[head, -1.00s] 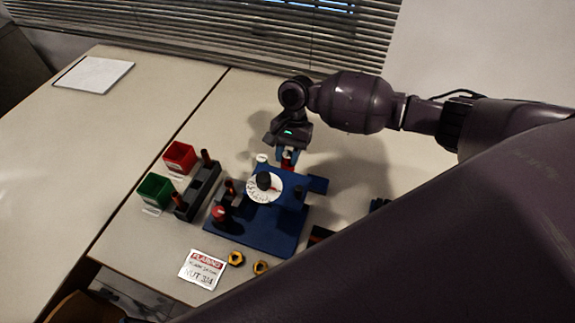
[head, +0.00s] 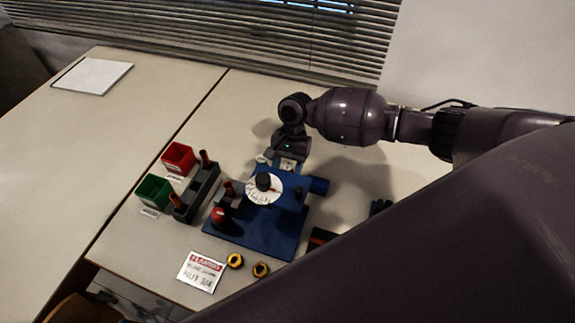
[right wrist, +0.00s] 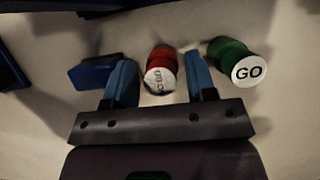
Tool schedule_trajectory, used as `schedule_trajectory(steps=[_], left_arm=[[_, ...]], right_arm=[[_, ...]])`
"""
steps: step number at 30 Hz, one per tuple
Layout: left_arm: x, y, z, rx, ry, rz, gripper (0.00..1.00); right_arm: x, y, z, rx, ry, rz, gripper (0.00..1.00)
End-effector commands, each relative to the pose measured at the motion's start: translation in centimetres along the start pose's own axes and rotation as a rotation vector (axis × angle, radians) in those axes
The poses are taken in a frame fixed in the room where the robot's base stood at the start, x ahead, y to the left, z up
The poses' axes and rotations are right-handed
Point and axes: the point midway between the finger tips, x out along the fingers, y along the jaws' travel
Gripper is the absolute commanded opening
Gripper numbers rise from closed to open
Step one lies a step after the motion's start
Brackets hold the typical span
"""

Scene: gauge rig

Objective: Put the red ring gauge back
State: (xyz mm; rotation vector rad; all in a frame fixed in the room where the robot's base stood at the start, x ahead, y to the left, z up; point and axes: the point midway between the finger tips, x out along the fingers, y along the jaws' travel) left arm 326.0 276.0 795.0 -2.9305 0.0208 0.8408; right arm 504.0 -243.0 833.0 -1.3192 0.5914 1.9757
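The red ring gauge (right wrist: 159,64) shows in the right wrist view as a red cylinder with a white lettered end, between the two blue fingers of my right gripper (right wrist: 160,80). A narrow gap shows on each side of it, so the fingers look open around it. In the head view my right gripper (head: 288,164) is behind the blue fixture and largely hides the red gauge. A green gauge marked GO (right wrist: 238,62) stands to the right, outside the fingers. My left gripper is not in view.
The blue fixture (head: 250,232) carries a round white dial (head: 264,189) and a red ball knob (head: 220,216). A dark rack (head: 198,192), red bin (head: 179,157) and green bin (head: 153,190) stand left. Two brass nuts (head: 235,261) and a sign (head: 201,271) lie in front.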

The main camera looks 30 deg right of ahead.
Motion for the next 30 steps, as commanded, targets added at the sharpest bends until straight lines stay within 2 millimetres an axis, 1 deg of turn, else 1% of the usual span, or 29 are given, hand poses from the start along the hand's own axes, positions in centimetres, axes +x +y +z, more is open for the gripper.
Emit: schedule_trajectory(steps=[9,11,13,17,24,27,30], left_arm=[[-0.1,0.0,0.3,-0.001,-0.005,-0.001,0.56],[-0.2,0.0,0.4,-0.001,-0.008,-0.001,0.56],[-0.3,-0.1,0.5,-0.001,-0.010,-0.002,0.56],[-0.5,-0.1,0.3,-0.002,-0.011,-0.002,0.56],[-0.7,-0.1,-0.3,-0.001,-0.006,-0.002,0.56],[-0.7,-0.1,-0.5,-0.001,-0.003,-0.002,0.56],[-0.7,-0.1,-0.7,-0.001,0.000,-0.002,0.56]], right_arm=[[-0.1,0.0,0.0,0.000,0.000,0.000,0.56],[-0.4,0.0,0.1,0.000,0.001,0.000,0.56],[-1.1,0.0,0.1,0.001,0.002,-0.002,0.56],[-3.1,0.0,0.1,-0.001,0.003,-0.002,0.56],[-7.8,0.0,0.1,-0.001,0.003,-0.003,0.56],[-9.5,0.0,0.1,0.000,0.002,-0.002,0.56],[-10.8,0.0,0.1,0.000,0.002,-0.001,0.56]])
